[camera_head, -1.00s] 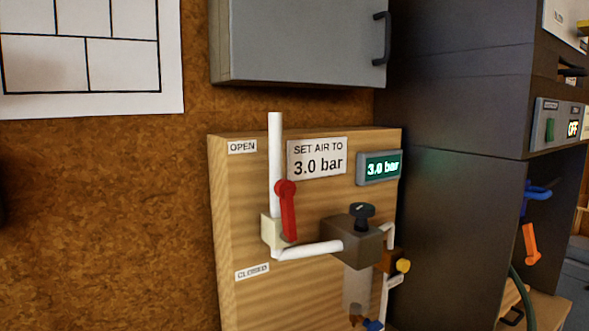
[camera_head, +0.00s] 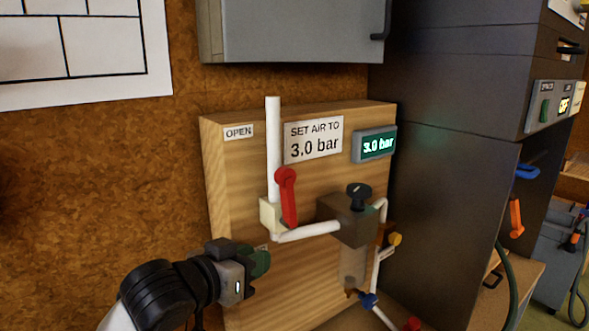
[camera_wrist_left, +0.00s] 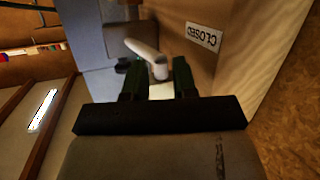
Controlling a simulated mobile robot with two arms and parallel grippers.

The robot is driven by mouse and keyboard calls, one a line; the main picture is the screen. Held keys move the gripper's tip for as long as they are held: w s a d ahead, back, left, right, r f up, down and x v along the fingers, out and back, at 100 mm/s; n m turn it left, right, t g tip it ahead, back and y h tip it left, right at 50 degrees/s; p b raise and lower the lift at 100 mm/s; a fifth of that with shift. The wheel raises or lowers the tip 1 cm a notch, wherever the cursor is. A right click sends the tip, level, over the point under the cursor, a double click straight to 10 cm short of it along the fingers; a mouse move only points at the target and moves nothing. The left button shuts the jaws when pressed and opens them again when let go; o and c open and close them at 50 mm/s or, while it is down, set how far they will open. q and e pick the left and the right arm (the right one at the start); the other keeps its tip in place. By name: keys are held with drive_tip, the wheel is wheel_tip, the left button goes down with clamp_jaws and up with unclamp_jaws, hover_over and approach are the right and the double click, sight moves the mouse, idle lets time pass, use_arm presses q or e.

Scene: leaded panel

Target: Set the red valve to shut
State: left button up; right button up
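The red valve lever (camera_head: 288,196) stands near upright on a cream valve body (camera_head: 268,216) in the white pipe, on a wooden board. The OPEN label (camera_head: 239,132) is above it. The CLOSED label, below the valve, is mostly hidden by my left gripper (camera_head: 260,262) in the head view; it shows in the left wrist view (camera_wrist_left: 203,36). My left gripper is below and left of the lever, apart from it. In the left wrist view its two dark green fingers (camera_wrist_left: 157,75) are spread with nothing held, a white pipe (camera_wrist_left: 148,55) showing beyond the gap. My right gripper is not in view.
The board also bears a gauge reading 3.0 bar (camera_head: 374,145), a sign (camera_head: 314,140) and a regulator with a black knob (camera_head: 358,196). A grey cabinet (camera_head: 290,30) hangs above. A dark cabinet (camera_head: 450,190) stands close on the right.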

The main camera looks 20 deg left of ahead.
sight(282, 181)
use_arm(q)
drive_tip(key=s+d+r+m+t+h, duration=0.1)
drive_tip(key=s+r+m+t+h, duration=0.3)
drive_tip(key=r, duration=1)
drive_tip(key=w+d+p, duration=0.1)
drive_tip(key=w, duration=0.1)
drive_tip(key=w+d+n+g+p, duration=0.1)
drive_tip(key=w+d, duration=0.1)
drive_tip(key=w+d+g+y+p, duration=0.1)
drive_tip(key=w+p, duration=0.1)
drive_tip(key=w, duration=0.1)
drive_tip(key=shift+d+n, duration=0.2)
drive_tip(key=shift+n, duration=0.2)
drive_tip(key=shift+x, duration=0.85)
drive_tip(key=shift+a+f, duration=0.1)
drive_tip(key=shift+f, duration=0.05)
drive_tip(key=shift+c, duration=0.2)
clamp_jaws()
